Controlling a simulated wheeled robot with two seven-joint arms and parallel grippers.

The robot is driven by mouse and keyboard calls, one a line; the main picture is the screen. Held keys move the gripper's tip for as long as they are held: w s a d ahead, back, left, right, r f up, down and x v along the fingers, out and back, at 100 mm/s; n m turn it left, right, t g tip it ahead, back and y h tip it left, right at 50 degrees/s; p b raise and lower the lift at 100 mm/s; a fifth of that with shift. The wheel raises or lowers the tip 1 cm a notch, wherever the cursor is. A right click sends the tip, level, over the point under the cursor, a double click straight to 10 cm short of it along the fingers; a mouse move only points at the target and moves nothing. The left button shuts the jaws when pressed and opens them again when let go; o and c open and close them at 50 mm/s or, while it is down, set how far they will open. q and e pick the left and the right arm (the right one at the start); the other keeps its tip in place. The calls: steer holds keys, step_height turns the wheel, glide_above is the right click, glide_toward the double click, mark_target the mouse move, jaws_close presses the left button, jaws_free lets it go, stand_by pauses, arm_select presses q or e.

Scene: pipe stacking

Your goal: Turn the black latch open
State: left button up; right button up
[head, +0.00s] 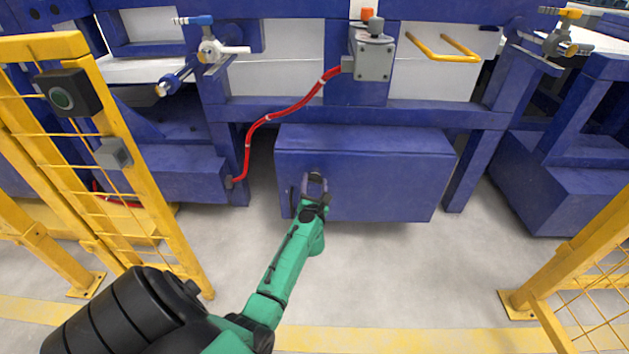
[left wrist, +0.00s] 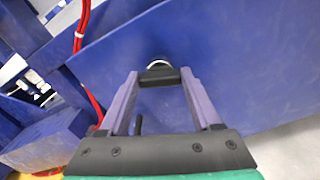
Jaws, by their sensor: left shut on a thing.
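The black latch (left wrist: 159,77) is on the front face of a blue box (head: 385,185) under the blue frame. In the left wrist view it sits between the fingertips of my left gripper (left wrist: 159,74), with a light round piece just above it. In the head view my left gripper (head: 315,183) reaches the left part of the box front and mostly covers the latch. The gripper is shut on the latch. A small dark upright piece (left wrist: 138,124) shows below, between the fingers. My right gripper is not in view.
A red hose (head: 262,122) runs from a grey switch box (head: 375,58) down left of the blue box. Yellow fence posts stand at left (head: 130,160) and right (head: 560,270). A yellow handle (head: 445,55) is above the box. The grey floor in front is clear.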

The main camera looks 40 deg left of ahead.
arm_select(q)
steer(key=m+p, duration=0.1)
steer(key=m, duration=0.2)
steer(key=shift+m+p, duration=0.3)
steer(key=shift+p, duration=0.1)
steer(key=m+p, duration=0.1)
steer(key=m, duration=0.2)
steer(key=shift+m, duration=0.3)
steer(key=shift+m+p, duration=0.55)
steer(key=shift+m, duration=0.35)
steer(key=m+p, duration=0.1)
steer(key=m, duration=0.3)
steer(key=shift+f, duration=0.1)
steer(key=shift+m, duration=0.4)
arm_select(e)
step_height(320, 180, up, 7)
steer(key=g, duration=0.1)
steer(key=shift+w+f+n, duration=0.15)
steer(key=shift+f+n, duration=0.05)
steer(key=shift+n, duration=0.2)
arm_select(q)
steer(key=o, duration=1.4)
